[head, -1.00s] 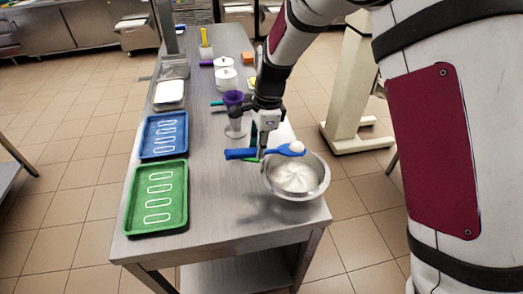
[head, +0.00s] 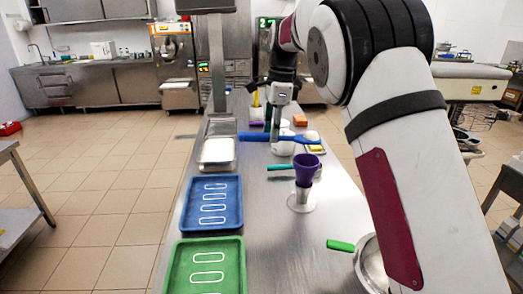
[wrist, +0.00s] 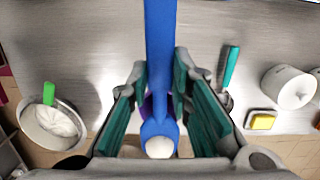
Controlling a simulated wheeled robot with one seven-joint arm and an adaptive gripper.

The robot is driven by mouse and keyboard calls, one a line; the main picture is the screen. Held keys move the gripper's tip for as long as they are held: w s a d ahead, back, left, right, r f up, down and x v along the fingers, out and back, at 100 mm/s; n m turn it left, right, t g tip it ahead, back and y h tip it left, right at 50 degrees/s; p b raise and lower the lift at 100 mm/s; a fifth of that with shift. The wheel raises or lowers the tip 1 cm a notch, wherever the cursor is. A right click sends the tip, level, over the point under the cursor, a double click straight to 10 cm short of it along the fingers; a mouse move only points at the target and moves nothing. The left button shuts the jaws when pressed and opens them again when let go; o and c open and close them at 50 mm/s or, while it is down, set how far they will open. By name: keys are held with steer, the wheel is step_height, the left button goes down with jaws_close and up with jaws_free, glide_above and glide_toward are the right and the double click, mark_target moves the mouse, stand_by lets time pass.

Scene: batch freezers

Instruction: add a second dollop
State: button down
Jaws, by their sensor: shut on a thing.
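My gripper (head: 276,126) is shut on a blue scoop (head: 256,137), held level above the table. In the wrist view the blue scoop (wrist: 159,35) runs between the teal fingers (wrist: 160,85), with a white dollop (wrist: 159,147) on its head. A purple cup (head: 306,169) stands upright in a pale holder (head: 301,200) on the table. In the wrist view a sliver of the purple cup (wrist: 146,106) shows below and behind the scoop. Its inside is hidden. A steel bowl (wrist: 34,133) holds white cream; my arm hides much of it in the head view.
A green tray (head: 178,280) and a blue tray (head: 191,222) with white outlines lie on the left. A pale container (head: 217,165) is behind them. White canisters (wrist: 289,86), a teal-handled tool (wrist: 231,66) and a yellow sponge (wrist: 262,121) lie nearby. A green handle (head: 341,245) juts from the bowl.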

steer(key=shift+w+a+f, duration=0.1)
steer(key=shift+w+a, duration=0.05)
steer(key=shift+a, duration=0.05)
step_height(320, 180, down, 2)
steer(key=shift+a+f, duration=0.1)
steer(key=shift+s+r+t+p, duration=0.3)
steer(key=shift+t+p, duration=0.2)
steer(key=shift+p, duration=0.6)
steer(key=shift+f+p, duration=0.1)
steer(key=shift+p, duration=0.2)
steer(key=shift+s+t+p, duration=0.15)
steer(key=shift+t+p, duration=0.25)
steer(key=shift+p, duration=0.15)
steer(key=shift+s+f+t+p, duration=0.1)
steer(key=shift+s+t+p, duration=0.05)
steer(key=shift+t+p, duration=0.6)
steer(key=shift+p, duration=0.4)
steer(key=shift+s+d+f+n+t+y+p, duration=0.2)
steer(key=shift+s+f+t+p, duration=0.25)
steer(key=shift+t+p, duration=1.45)
steer(key=shift+s+a+f+n+t+y+p, duration=0.15)
steer(key=shift+s+f+t+y+p, duration=0.3)
steer(key=shift+t+p, duration=1.45)
steer(key=shift+s+d+f+n+t+y+p, duration=0.2)
steer(key=shift+f+t+p, duration=0.4)
steer(key=shift+t+p, duration=1.3)
